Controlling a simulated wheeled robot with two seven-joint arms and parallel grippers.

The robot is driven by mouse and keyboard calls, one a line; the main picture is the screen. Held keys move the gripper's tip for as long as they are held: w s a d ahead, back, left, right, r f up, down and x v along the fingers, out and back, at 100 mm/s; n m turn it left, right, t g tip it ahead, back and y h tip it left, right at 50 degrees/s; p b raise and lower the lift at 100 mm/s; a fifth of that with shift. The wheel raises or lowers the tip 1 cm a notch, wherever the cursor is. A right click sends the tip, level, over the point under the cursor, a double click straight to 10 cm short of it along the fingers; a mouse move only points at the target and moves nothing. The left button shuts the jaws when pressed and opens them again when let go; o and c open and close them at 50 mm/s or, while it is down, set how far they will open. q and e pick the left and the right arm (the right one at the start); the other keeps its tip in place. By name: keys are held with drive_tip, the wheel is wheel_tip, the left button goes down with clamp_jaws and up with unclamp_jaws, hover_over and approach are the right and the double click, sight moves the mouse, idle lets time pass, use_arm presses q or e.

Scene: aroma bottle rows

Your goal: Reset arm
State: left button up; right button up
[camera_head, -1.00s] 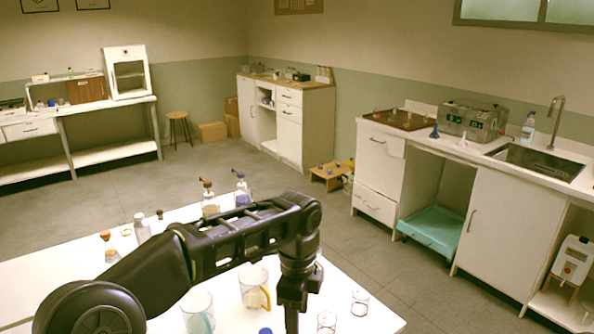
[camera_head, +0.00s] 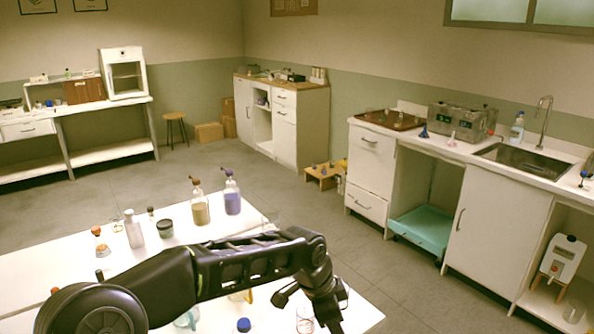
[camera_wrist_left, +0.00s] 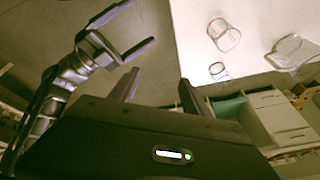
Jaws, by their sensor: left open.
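My left arm reaches in from the left across the white table in the head view, bent down at the wrist (camera_head: 318,280). The left gripper's fingertips are not clear there. In the left wrist view my left gripper (camera_wrist_left: 158,86) has its two fingers apart with nothing between them. Another gripper, my right one (camera_wrist_left: 125,30), shows at the upper left of the wrist view, its fingers spread and empty. The right arm is not seen in the head view.
The white table (camera_head: 40,280) holds a tan pump bottle (camera_head: 200,208), a purple pump bottle (camera_head: 232,197), a dark jar (camera_head: 165,228) and a grey-white bottle (camera_head: 134,232). Glass beakers (camera_wrist_left: 223,36) stand near the table edge. Open floor lies beyond; a sink counter (camera_head: 480,150) is at right.

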use_arm(q)
drive_tip(key=s+a+f+n+h, duration=0.1)
drive_tip(key=s+f+n, duration=0.3)
drive_tip(key=f, duration=0.5)
drive_tip(key=s+a+f+n+h, duration=0.1)
drive_tip(key=s+f+n, duration=0.2)
drive_tip(key=f+n, duration=0.5)
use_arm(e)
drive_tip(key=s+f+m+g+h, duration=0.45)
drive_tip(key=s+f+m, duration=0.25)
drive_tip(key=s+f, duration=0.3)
use_arm(q)
drive_tip(key=s+a+f+n, duration=0.3)
drive_tip(key=s+a+f, duration=0.3)
drive_tip(key=s, duration=0.4)
drive_tip(key=s+a+f+n+g+y, duration=0.1)
drive_tip(key=s+a+f+n, duration=0.2)
drive_tip(key=s+a+f, duration=0.4)
drive_tip(key=s+f, duration=0.2)
drive_tip(key=s, duration=0.1)
drive_tip(key=shift+s+a+f, duration=0.2)
drive_tip(key=shift+s+a, duration=0.1)
drive_tip(key=shift+s, duration=0.1)
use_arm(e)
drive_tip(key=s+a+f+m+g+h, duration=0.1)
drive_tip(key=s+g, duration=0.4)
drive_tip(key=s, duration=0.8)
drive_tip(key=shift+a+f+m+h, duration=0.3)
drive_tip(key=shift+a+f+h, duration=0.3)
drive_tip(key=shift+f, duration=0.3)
